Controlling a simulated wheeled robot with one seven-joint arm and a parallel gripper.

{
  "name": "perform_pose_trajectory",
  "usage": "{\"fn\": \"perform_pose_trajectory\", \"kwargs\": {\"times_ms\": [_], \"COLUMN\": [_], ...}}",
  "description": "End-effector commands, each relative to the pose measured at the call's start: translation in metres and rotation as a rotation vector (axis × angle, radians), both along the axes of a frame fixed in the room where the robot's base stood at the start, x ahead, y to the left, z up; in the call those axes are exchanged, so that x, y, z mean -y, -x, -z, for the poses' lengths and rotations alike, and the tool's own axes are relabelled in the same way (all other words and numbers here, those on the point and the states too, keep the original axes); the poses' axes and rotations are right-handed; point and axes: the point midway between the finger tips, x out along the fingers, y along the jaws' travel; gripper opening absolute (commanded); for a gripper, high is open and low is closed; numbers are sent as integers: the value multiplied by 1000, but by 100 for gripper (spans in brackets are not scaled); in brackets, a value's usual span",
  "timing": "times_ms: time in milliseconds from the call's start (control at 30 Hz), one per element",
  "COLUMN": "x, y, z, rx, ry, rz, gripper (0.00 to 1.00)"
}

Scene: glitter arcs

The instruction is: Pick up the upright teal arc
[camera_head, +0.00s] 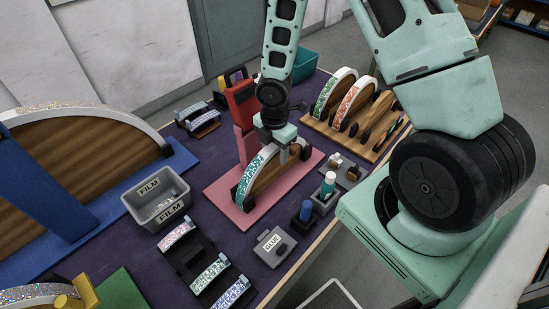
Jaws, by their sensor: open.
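A teal glitter arc (250,178) stands upright along the curved edge of a brown wooden form on a pink base (224,198). A red upright stand (241,100) rises just behind it. My gripper (285,154) points down at the top right end of the visible teal strip, with its jaws open. It hides part of the form and of the arc's upper end. I cannot tell whether the fingers touch the arc or straddle it.
A wooden rack (337,127) with green and orange arcs stands at the back right. A grey FILM bin (145,207) is at left, near a large arch on a blue base (182,166).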

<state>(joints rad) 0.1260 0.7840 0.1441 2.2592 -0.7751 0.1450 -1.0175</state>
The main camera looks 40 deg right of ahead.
Motion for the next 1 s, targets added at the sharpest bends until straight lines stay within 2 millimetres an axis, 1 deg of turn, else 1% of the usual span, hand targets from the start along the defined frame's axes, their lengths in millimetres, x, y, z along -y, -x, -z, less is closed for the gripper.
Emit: {"fn": "perform_pose_trajectory", "kwargs": {"times_ms": [33,67,100,167,200,233,467,567,667,900,1000], "x": [0,0,0,0,0,0,0,0,0,1,1], "y": [0,0,0,0,0,0,0,-1,-1,-1,-1], "z": [0,0,0,0,0,0,-1,-5,-18,-66,-83], "rx": [0,0,0,0,0,0,1,3,5,5,5], "ry": [0,0,0,0,0,0,0,-1,-2,0,0], "rz": [0,0,0,0,0,0,0,2,4,5,4], "gripper": [53,47,36,19,8,0,0,0,0,0,0]}}
